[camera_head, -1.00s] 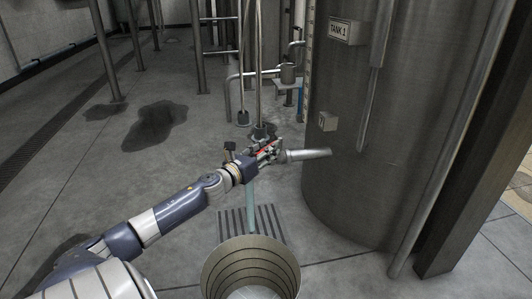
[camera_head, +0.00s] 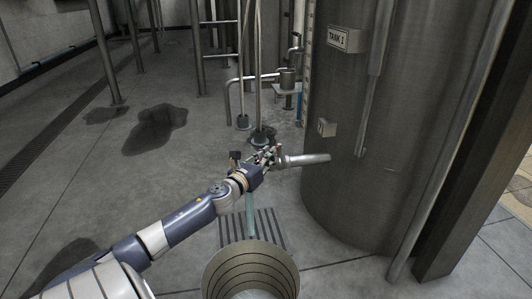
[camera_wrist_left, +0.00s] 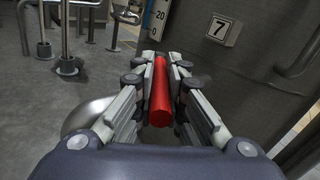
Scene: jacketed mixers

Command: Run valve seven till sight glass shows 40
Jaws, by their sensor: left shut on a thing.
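The valve's red lever (camera_wrist_left: 160,92) lies between the fingers of my left gripper (camera_wrist_left: 160,68), which is shut on it. In the head view my left gripper (camera_head: 268,156) is at the grey outlet pipe (camera_head: 308,160) on the tank's (camera_head: 400,130) lower left side. A number 7 plate (camera_wrist_left: 222,29) is on the tank beside it. A pale bluish stream (camera_head: 250,215) falls below the gripper toward a round bucket (camera_head: 250,256). The sight-glass scale (camera_wrist_left: 155,20) shows 20 and 0 in the wrist view; I cannot read its level. My right gripper is not seen.
The tank carries a TANK 1 plate (camera_head: 341,37). A floor grate (camera_head: 272,228) lies behind the bucket. Pipes and posts (camera_head: 243,100) stand behind the valve. A dark wet patch (camera_head: 155,128) is on the floor at left, with open floor around it.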

